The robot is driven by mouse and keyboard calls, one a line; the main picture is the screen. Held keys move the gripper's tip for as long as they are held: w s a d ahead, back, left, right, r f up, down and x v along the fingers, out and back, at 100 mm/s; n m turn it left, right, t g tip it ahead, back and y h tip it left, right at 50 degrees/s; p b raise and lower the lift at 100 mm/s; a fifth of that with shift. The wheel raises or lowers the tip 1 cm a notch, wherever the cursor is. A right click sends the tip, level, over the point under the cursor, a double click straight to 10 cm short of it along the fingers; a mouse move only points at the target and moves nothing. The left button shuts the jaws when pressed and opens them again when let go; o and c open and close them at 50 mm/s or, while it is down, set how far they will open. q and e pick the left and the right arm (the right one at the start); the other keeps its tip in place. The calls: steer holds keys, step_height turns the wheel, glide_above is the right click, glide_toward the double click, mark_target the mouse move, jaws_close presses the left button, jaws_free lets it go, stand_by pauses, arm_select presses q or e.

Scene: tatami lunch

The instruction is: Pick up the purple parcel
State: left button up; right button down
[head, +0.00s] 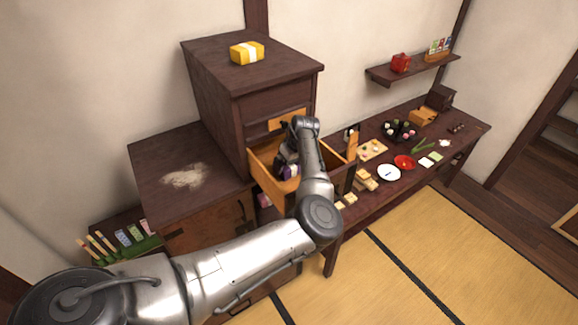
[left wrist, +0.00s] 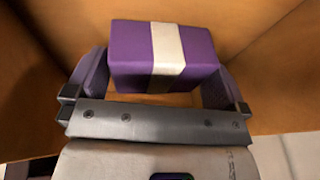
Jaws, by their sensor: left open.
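The purple parcel (left wrist: 193,55) has a pale band around its middle. It lies inside an open wooden drawer (head: 262,172) of the dark cabinet. In the left wrist view it sits between the two fingers of my left gripper (left wrist: 158,82), which is open with one finger on each side. I cannot tell whether either finger touches it. In the head view my left arm reaches down into the drawer, and only a small purple part of the parcel (head: 291,170) shows beside the gripper. My right gripper is not in view.
The drawer walls (left wrist: 275,60) stand close around the gripper. A yellow parcel with a white band (head: 247,52) lies on the cabinet top (head: 215,66). To the right, a long low table (head: 420,175) holds plates, a tray and food. A shelf (head: 415,70) hangs above it.

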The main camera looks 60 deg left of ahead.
arm_select(q)
steer(key=shift+f, duration=0.1)
steer(key=c, duration=0.6)
steer(key=shift+r, duration=0.2)
